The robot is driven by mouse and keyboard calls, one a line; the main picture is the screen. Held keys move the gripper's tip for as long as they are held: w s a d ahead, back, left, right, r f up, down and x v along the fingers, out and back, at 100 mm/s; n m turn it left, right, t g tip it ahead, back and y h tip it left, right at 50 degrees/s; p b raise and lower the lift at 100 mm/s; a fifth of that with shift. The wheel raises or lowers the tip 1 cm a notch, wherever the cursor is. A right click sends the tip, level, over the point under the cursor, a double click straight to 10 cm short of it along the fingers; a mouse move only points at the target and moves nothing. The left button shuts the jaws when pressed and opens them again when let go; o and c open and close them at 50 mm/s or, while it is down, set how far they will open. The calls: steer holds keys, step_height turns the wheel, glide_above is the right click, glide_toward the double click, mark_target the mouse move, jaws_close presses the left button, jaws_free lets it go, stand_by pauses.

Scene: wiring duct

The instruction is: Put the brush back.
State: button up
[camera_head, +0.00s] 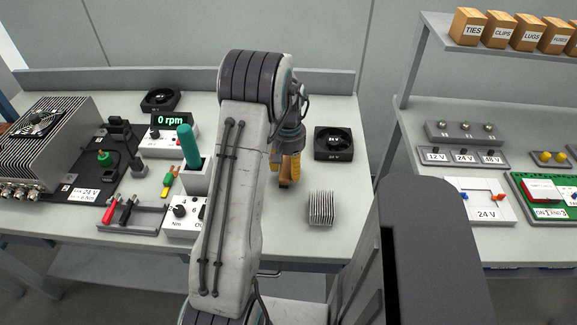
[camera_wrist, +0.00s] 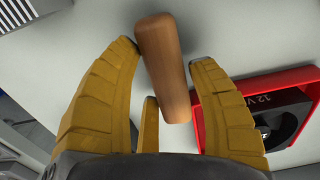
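A brown wooden handle (camera_wrist: 163,70), which looks like the brush's handle, lies between the yellow fingers of my gripper (camera_wrist: 165,55). One fingertip is close on its left and one on its right; a third finger is beside its lower part. I cannot tell whether the fingers press on it. No bristles show. In the head view my gripper (camera_head: 286,170) is above the bench, with a bit of the brown handle (camera_head: 285,182) at its fingertips. My arm hides the bench just left of it.
A finned heat sink (camera_head: 321,208) and a black fan (camera_head: 333,144) stand right of my gripper. A red-framed fan marked 12 V (camera_wrist: 265,82) shows in the wrist view. A holder with a green-handled tool (camera_head: 189,147) and a screwdriver rack (camera_head: 132,217) are left of my arm.

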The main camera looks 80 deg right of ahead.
mark_target(288, 164)
steer(key=shift+o, duration=1.1)
steer(key=shift+r, duration=0.1)
steer(key=shift+r, duration=0.25)
step_height(288, 164, up, 5)
steer(key=shift+d+r+b, duration=0.1)
steer(key=shift+r+b, duration=0.25)
steer(key=shift+b, duration=0.3)
step_height(288, 164, up, 6)
steer(key=b, duration=0.1)
steer(key=shift+b, duration=0.3)
